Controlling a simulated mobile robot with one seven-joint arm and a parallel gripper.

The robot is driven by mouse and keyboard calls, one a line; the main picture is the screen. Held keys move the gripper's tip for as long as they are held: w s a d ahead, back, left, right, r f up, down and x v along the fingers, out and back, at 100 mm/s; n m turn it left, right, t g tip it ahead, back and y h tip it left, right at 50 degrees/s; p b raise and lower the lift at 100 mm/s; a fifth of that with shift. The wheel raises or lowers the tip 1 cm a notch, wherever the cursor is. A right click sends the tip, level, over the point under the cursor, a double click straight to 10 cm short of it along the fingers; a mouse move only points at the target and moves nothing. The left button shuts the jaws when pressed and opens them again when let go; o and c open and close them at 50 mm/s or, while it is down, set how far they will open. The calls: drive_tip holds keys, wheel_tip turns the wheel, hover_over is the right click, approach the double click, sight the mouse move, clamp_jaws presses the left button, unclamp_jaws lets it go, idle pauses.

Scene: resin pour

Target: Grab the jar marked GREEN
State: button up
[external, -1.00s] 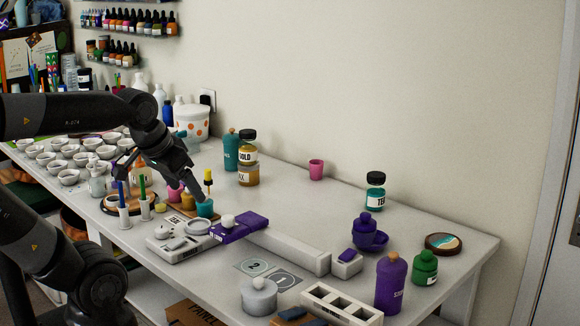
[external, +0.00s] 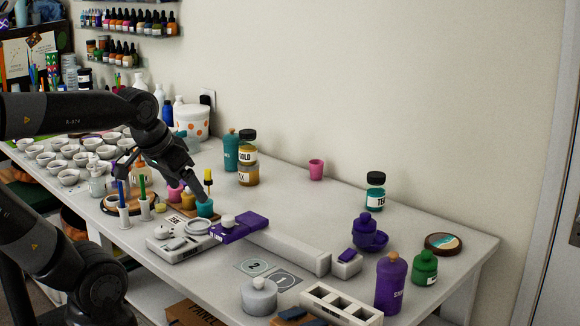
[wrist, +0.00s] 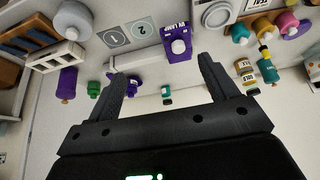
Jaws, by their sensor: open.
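A small green jar (external: 425,268) with a green cap stands upright near the right end of the table. Its white label is partly turned away and too small to read. In the wrist view a small green jar (wrist: 94,88) lies just left of the left finger. My gripper (external: 205,196) is over the small coloured cups left of the table's middle, far to the left of the green jar. In the wrist view my gripper (wrist: 161,68) has its fingers wide apart with nothing held between them.
A purple bottle (external: 391,283) stands close left of the green jar, with a purple bowl and bottle (external: 368,235) behind. A round coaster (external: 443,243) lies behind the jar. A teal jar (external: 375,192) stands further back. The table right of the green jar is clear.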

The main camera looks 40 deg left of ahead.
drive_tip(key=w+d+r+m+h, duration=0.1)
drive_tip(key=w+d, duration=0.2)
drive_tip(key=w, duration=0.2)
drive_tip(key=w+d+r+m, duration=0.1)
drive_tip(key=w+d+r, duration=0.1)
drive_tip(key=w, duration=0.3)
drive_tip(key=m+g+h, duration=0.2)
drive_tip(key=m, duration=0.3)
hover_over(425, 254)
drive_tip(key=s+a, duration=0.1)
drive_tip(key=s, duration=0.1)
wheel_tip(425, 254, down, 13)
drive_tip(key=shift+f, duration=0.2)
drive_tip(key=x, duration=0.4)
drive_tip(key=shift+w+a+f, duration=0.1)
drive_tip(key=shift+w+f, duration=0.1)
drive_tip(key=shift+f, duration=0.1)
drive_tip(key=f, duration=0.1)
drive_tip(key=w+f, duration=0.1)
drive_tip(key=f, duration=0.1)
drive_tip(key=w+f, duration=0.1)
drive_tip(key=f, duration=0.1)
drive_tip(key=shift+s+r, duration=0.1)
drive_tip(key=c, duration=1.2)
